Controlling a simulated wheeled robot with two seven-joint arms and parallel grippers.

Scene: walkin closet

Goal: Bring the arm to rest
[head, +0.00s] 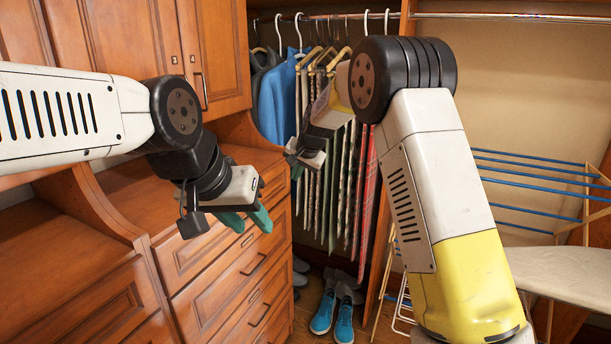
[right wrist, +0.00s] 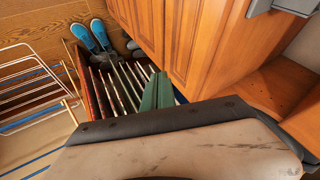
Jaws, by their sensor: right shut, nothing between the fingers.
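My left arm comes in from the left in the head view. Its gripper (head: 250,221) points down in front of the wooden drawers, with its two green fingers apart and nothing seen between them. My right arm rises from the lower right and bends at a black joint. Its gripper (head: 297,168) is beyond the left one, in front of the hanging clothes, small and partly hidden. In the right wrist view the right gripper's green fingers (right wrist: 157,92) are together and hold nothing.
A wooden drawer unit (head: 225,262) fills the left side. Clothes (head: 335,190) hang from a rail behind the right gripper. Blue shoes (head: 333,316) stand on the floor. A drying rack (head: 535,182) and an ironing board (head: 560,266) are at the right.

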